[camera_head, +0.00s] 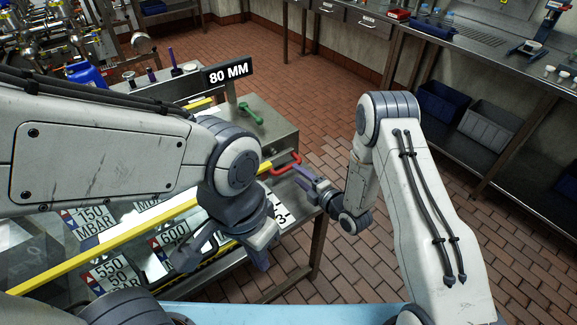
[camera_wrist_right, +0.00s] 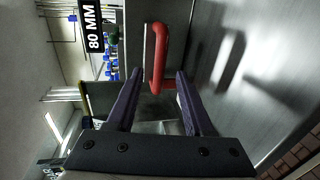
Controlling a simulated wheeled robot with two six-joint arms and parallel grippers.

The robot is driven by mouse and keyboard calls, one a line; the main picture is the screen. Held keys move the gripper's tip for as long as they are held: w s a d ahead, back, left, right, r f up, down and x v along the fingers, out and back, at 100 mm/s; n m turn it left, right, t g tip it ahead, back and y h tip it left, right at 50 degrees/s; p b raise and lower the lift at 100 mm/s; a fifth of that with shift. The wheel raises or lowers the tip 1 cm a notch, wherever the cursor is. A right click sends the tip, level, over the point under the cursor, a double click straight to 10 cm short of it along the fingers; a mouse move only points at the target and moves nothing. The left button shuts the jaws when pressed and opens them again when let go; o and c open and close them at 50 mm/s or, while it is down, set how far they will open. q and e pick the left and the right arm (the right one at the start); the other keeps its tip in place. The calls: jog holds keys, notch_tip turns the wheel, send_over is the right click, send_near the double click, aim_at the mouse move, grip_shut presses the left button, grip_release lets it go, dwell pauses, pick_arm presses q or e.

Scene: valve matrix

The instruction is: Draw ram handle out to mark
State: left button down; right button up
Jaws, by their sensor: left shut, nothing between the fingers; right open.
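The red ram handle (camera_head: 284,164) sticks out at the right edge of the bench. It also shows as a red loop in the right wrist view (camera_wrist_right: 168,60). My right gripper (camera_head: 300,176) is open and close to it. In the wrist view, its two purple fingers (camera_wrist_right: 158,78) point at the handle, with the handle's near end around the gap between the tips; I cannot tell whether they touch. My left gripper (camera_head: 261,260) is shut and empty above the bench's near side. A black sign reading 80 MM (camera_head: 228,72) stands behind, also seen in the wrist view (camera_wrist_right: 91,27).
A green handle (camera_head: 249,113) lies on the metal block beyond the red one. A yellow bar (camera_head: 110,245) runs along the bench beside number plates (camera_head: 173,239). My left arm covers much of the bench. Brick floor (camera_head: 325,110) is open to the right.

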aim_at(288, 166)
jog(key=x, duration=0.6)
jog(key=shift+w+p, duration=0.1)
jog(key=shift+p, duration=0.3)
jog(key=shift+c, duration=0.4)
grip_shut()
jog(key=shift+f, duration=0.1)
dwell(0.5)
